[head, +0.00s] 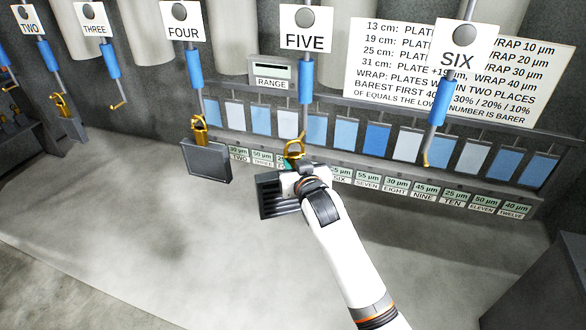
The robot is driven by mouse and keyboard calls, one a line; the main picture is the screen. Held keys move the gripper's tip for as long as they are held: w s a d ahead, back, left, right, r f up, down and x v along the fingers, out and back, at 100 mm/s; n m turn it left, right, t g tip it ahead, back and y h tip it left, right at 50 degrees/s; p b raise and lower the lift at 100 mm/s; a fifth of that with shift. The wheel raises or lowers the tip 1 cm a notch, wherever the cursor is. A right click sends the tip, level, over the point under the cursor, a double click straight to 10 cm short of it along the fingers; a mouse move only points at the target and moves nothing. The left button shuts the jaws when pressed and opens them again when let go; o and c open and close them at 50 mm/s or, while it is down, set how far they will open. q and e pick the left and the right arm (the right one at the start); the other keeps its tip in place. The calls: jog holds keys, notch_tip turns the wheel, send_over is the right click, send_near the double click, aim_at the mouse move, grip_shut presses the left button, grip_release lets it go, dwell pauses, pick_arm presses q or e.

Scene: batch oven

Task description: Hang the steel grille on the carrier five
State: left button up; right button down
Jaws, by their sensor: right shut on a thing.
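The dark slatted steel grille (268,198) is below carrier five, partly hidden behind my right gripper (292,180). My right gripper is shut on the grille and holds it upright. A yellow loop (293,149) shows just above the gripper, near the lower end of carrier five. Carrier five (306,80) hangs from above, with a blue sleeve and a sign reading FIVE (305,42). I cannot tell whether the loop is on the hook or only near it. My left gripper is not in view.
A grey block (207,160) hangs from carrier four (195,72) by a yellow loop, left of the grille. Carrier six (438,104) and carrier three (111,61) have bare hooks. A rack of blue and white swatches (346,133) stands behind. The floor at front left is clear.

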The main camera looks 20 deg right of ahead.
jog(key=shift+w+d, duration=0.55)
jog(key=shift+w, duration=0.3)
jog(key=shift+w+d, duration=0.55)
jog(key=shift+w, duration=0.25)
jog(key=shift+w+d+f+b, duration=0.2)
jog(key=shift+w+d+b, duration=0.05)
jog(key=shift+w+b, duration=0.1)
jog(key=shift+f, duration=0.5)
dwell(0.9)
jog(key=c, duration=1.5)
grip_release()
jog(key=shift+o, duration=0.7)
